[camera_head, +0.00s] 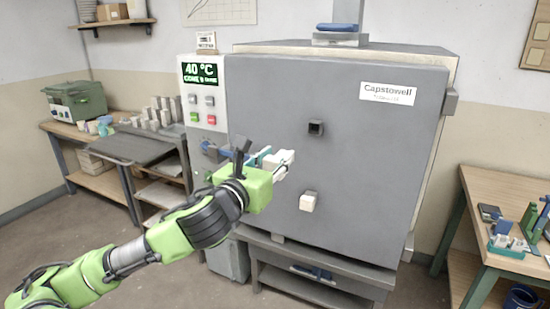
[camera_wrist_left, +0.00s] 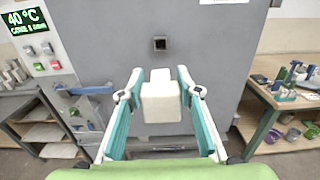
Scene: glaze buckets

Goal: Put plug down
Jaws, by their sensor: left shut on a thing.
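My left gripper (camera_head: 272,163) is in front of the grey kiln door (camera_head: 375,150), left of its two openings. It is shut on a pale block-shaped plug (camera_wrist_left: 161,101), which shows between the teal fingers in the left wrist view. The held plug (camera_head: 286,157) is partly hidden by the fingers in the head view. The upper opening (camera_head: 316,128) is empty and dark; it also shows above the held plug in the wrist view (camera_wrist_left: 160,44). A second pale plug (camera_head: 308,203) sits in the lower opening. My right gripper is not in view.
The control panel (camera_head: 202,95) reads 40 °C. A side table (camera_head: 500,190) with small tools and trays stands at the right. A bench (camera_head: 130,148) with several pale cups and a green box (camera_head: 76,101) stands at the left. Some floor between is clear.

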